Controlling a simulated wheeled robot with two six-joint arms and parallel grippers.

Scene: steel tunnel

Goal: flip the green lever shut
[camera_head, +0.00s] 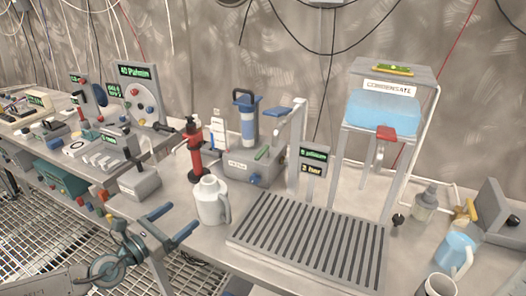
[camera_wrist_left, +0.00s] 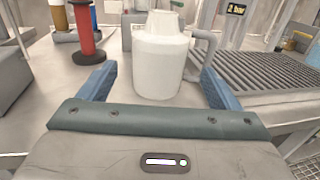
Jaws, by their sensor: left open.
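A small green lever (camera_head: 262,153) sits on top of the grey box (camera_head: 238,166) beside the blue-and-white cylinder, in the middle of the bench. It stands tilted, and its exact setting is too small to tell. My left gripper (camera_head: 183,214) is open and empty, with its blue fingers at the bench's front edge, left of and nearer than the lever. In the left wrist view, the open fingers (camera_wrist_left: 158,72) point toward a white jug (camera_wrist_left: 160,62), which appears between them but farther off. The green lever cannot be made out in that view. My right gripper is not in view.
The white jug (camera_head: 210,203) stands between my left gripper and the grey box. A red pump-like cylinder (camera_head: 195,153) stands behind it. A slatted drain tray (camera_head: 310,238) lies to the right, below the condensate tank (camera_head: 383,112). Control panels fill the bench at left.

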